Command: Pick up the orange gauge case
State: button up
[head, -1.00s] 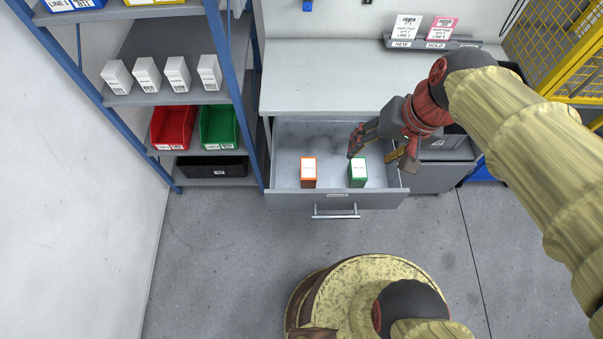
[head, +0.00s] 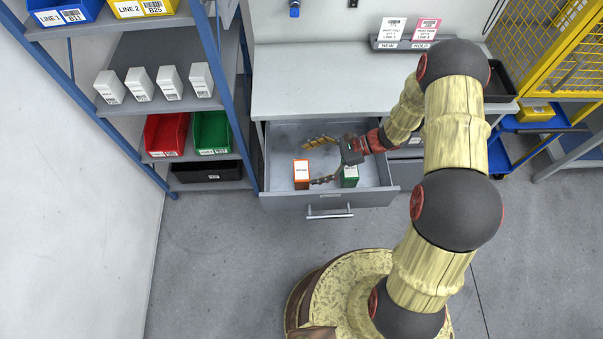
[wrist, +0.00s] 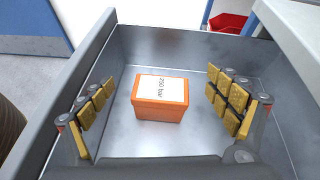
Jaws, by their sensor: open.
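The orange gauge case (head: 302,174) stands in the open drawer, on its left side, with a white label on top. In the wrist view the case (wrist: 160,98) sits between my two spread fingers, a little beyond their tips, and its label reads "250 bar". My gripper (head: 318,161) is open and empty, reaching into the drawer from the right with its fingers pointing at the case. In the wrist view my gripper (wrist: 165,108) shows a gap on both sides of the case. A green case (head: 349,177) stands to the right, partly hidden by my gripper.
The drawer (head: 280,200) has raised walls around the cases and hangs below a clear grey worktop (head: 325,85). A blue-framed shelf (head: 205,172) with white boxes, a red bin (head: 165,134) and a green bin (head: 211,133) stands close on the left.

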aim_at(304, 170)
notch_tip(304, 170, down, 4)
jog(key=shift+a+r+m+t+y, duration=0.1)
jog(key=shift+m+t+y, duration=0.25)
jog(key=shift+m, duration=0.55)
jog(key=shift+b+x, duration=0.95)
jog(key=shift+x, duration=2.95)
jog(key=shift+w, duration=0.1)
jog(key=shift+c, duration=1.4)
jog(key=c, duration=1.1)
jog(key=shift+c, duration=0.6)
